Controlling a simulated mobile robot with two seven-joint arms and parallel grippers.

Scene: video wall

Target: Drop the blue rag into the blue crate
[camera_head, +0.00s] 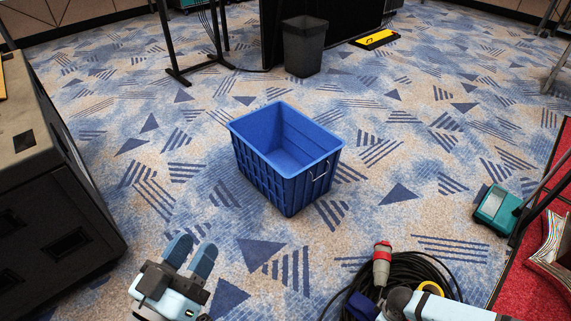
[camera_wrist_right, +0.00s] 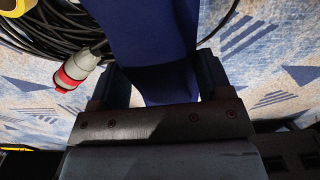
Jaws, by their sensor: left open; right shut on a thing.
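The blue crate (camera_head: 288,160) stands upright on the carpet in the middle of the head view; the part of its inside that shows is empty. My right gripper (camera_wrist_right: 157,80) is shut on the blue rag (camera_wrist_right: 150,38), which hangs between its fingers in the right wrist view. In the head view a small dark blue part of the rag (camera_head: 362,306) shows at the bottom, beside my right arm and nearer than the crate. The right fingers are hidden there. My left gripper (camera_head: 190,258) is open and empty, in front of the crate to its left.
A coiled black cable (camera_head: 408,272) with a red and grey plug (camera_head: 382,262) lies at the lower right. A dark case (camera_head: 50,190) stands at the left, a grey bin (camera_head: 304,48) behind the crate. A teal box (camera_head: 495,210) lies right. Carpet around the crate is clear.

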